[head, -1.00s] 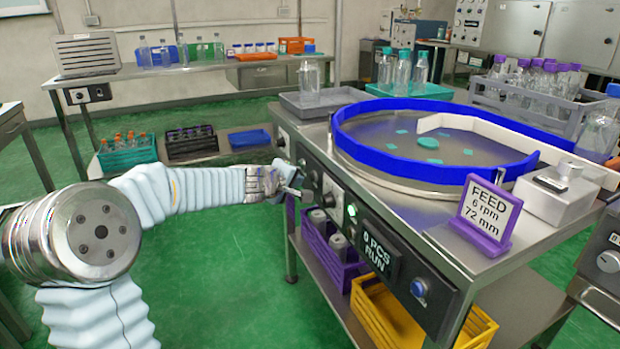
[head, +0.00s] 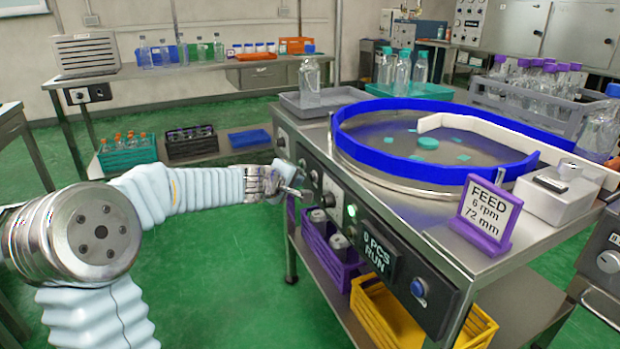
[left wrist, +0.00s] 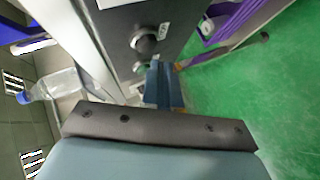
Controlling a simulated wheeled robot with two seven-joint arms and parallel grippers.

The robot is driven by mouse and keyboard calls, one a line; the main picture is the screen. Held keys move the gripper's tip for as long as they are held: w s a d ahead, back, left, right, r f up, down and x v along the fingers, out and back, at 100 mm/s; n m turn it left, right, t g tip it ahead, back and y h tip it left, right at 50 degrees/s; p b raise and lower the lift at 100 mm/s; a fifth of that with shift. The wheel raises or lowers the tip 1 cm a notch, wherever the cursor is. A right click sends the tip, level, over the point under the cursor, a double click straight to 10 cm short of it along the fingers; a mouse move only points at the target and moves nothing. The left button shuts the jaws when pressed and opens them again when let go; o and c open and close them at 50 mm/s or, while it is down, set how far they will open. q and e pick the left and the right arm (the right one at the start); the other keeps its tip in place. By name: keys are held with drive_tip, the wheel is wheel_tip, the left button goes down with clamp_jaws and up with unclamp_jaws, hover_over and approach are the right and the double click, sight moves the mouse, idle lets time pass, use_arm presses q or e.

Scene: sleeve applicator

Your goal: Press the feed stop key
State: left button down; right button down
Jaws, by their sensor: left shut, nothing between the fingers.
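The machine's dark front control panel (head: 395,290) carries several round controls, a lit green lamp (head: 351,211) and a display (head: 376,250) reading PCS RUN. I cannot tell which control is the feed stop key. My left gripper (head: 307,196) is shut and empty, with its tip close to the panel's left part among the knobs. In the left wrist view the shut fingers (left wrist: 163,85) point at the panel, beside a green round button (left wrist: 139,67) and below a black knob (left wrist: 145,40). Contact cannot be made out. My right gripper is not in view.
A blue-walled turntable (head: 430,173) sits on the machine top, with a purple FEED sign (head: 490,213) at the front right. A grey tray (head: 330,98) holds a bottle at the back left. Purple (head: 340,265) and yellow (head: 390,315) crates stand under the panel. Green floor is clear left.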

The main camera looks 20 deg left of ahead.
use_arm(q)
drive_tip(key=shift+d, duration=0.1)
idle(0.3)
drive_tip(key=shift+w+d, duration=0.2)
drive_tip(key=shift+w, duration=0.1)
drive_tip(key=shift+w+d, duration=0.3)
idle(0.8)
drive_tip(key=shift+a, duration=0.1)
drive_tip(key=shift+s+a, duration=0.5)
drive_tip(key=shift+s, duration=0.1)
drive_tip(key=shift+s+a+b, duration=0.2)
drive_tip(key=shift+s+a, duration=0.6)
drive_tip(key=shift+s, duration=0.2)
drive_tip(key=shift+s+a+b, duration=0.2)
drive_tip(key=shift+s+a, duration=0.6)
drive_tip(key=shift+s, duration=0.15)
